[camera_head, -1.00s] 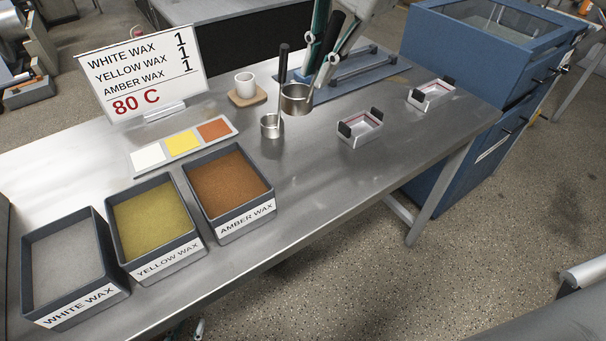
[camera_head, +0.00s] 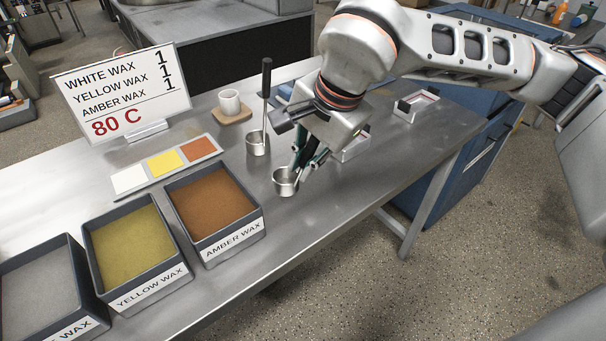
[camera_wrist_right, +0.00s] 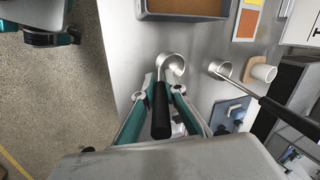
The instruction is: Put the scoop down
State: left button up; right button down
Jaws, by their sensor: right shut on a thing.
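The scoop, a small round metal cup (camera_head: 285,182) with a black handle, is in front of the standing ladle, right of the amber wax tray. My right gripper (camera_head: 304,158) is shut on its handle. In the right wrist view the scoop's black handle (camera_wrist_right: 160,115) lies between the green fingers (camera_wrist_right: 160,88). The cup is at or just above the table; I cannot tell whether it touches. Part of what looks like my left gripper (camera_wrist_right: 66,36) shows at that view's upper left; its jaws are unclear.
A metal ladle (camera_head: 257,146) with an upright black handle stands behind the scoop, near a white cup (camera_head: 229,103) on a coaster. The amber wax tray (camera_head: 236,248) is to the left. A small mold (camera_head: 416,105) stands right. Bare table (camera_head: 310,215) lies in front.

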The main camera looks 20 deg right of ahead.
pick_arm(q)
jog(key=shift+s+f, duration=0.1)
pick_arm(e)
notch_tip(320, 180, down, 3)
jog(key=c, duration=2.1)
grip_release()
pick_arm(q)
jog(key=shift+s+d+f, duration=0.1)
jog(key=shift+s+f, duration=0.05)
jog(key=shift+s, duration=0.15)
